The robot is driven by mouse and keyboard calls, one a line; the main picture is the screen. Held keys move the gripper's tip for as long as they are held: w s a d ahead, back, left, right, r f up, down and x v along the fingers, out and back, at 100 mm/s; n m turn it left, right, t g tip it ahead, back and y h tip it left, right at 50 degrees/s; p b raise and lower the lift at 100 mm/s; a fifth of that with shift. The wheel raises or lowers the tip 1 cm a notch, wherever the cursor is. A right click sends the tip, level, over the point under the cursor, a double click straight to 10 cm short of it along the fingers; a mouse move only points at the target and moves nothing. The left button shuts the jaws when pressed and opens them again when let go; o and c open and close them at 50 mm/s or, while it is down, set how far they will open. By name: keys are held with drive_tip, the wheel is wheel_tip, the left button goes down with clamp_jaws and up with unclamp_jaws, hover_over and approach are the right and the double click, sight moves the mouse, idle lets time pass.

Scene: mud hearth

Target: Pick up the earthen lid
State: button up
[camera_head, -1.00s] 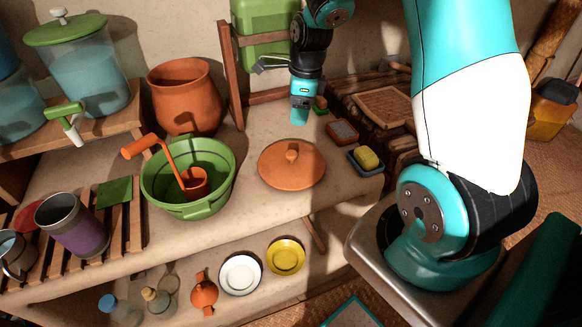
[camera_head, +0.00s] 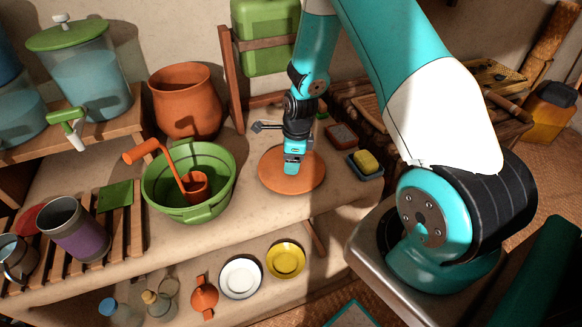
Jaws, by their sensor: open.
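The earthen lid (camera_head: 307,181) is a flat orange-brown clay disc lying on the pale counter, right of the green basin. My gripper (camera_head: 291,170) is open and points down over the lid's middle. It hides the lid's knob, so I cannot tell whether the fingers are around the knob or touching it. An orange clay pot (camera_head: 186,101) with an open mouth stands on the counter behind and to the left.
A green basin (camera_head: 160,199) with an orange ladle (camera_head: 168,160) stands left of the lid. A yellow sponge (camera_head: 366,161) in a blue dish lies to the right. Plates (camera_head: 286,260) and bottles sit on the lower shelf. A wooden rack holding a green container (camera_head: 262,40) stands behind.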

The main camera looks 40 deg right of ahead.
drive_tip(key=shift+f, duration=0.1)
drive_tip(key=shift+c, duration=0.5)
drive_tip(key=c, duration=1)
